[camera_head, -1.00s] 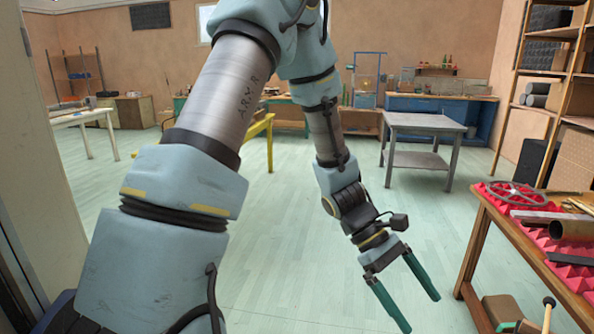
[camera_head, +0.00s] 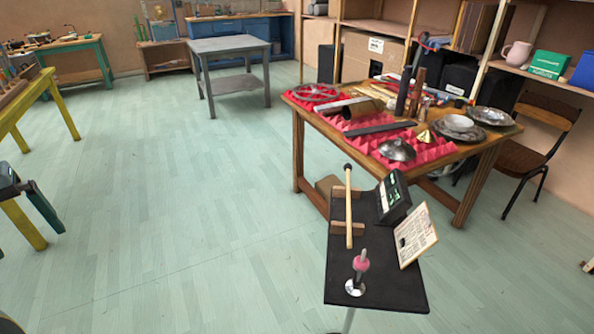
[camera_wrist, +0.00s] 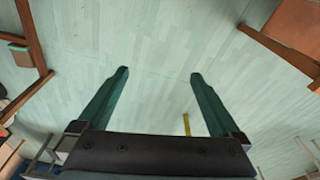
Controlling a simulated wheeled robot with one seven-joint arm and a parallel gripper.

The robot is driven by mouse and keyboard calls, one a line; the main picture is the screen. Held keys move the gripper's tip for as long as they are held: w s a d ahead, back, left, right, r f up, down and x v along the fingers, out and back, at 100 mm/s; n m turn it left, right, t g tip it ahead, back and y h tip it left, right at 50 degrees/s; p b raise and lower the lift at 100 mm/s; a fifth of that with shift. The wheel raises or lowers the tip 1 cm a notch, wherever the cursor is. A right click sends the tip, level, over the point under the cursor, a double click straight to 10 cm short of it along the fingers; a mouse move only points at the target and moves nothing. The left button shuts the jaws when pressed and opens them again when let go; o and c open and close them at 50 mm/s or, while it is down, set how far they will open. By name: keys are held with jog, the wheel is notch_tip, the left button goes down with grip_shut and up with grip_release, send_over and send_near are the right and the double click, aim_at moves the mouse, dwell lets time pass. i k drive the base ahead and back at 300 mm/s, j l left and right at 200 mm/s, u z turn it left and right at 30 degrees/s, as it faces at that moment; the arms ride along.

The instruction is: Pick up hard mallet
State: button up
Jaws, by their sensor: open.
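A mallet (camera_head: 349,218) with a pale wooden shaft and a small dark head lies across two wooden rests on a small black stand, head toward the back. A pink-headed piece (camera_head: 361,264) stands upright on a round metal base nearer the front of the same stand. I cannot tell from its look alone which is the hard one. My gripper (camera_wrist: 158,73) is open and empty over bare floor in the wrist view. Only part of it shows at the left edge of the head view, far left of the stand. No mallet is identifiable in the wrist view.
The black stand (camera_head: 388,287) also holds a dark device (camera_head: 393,199) and a tilted printed card (camera_head: 416,236). Behind it, a wooden table (camera_head: 297,155) carries red foam, metal bowls and tubes. A grey table (camera_head: 228,45) stands farther back. Floor between gripper and stand is clear.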

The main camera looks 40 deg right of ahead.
aim_at(348, 167)
jog(key=k+l+u, duration=0.4)
jog(key=k+l, duration=0.45)
jog(key=l, duration=0.15)
jog(key=k+l+u, duration=0.45)
jog(key=k+l, duration=0.3)
jog(key=k, duration=0.25)
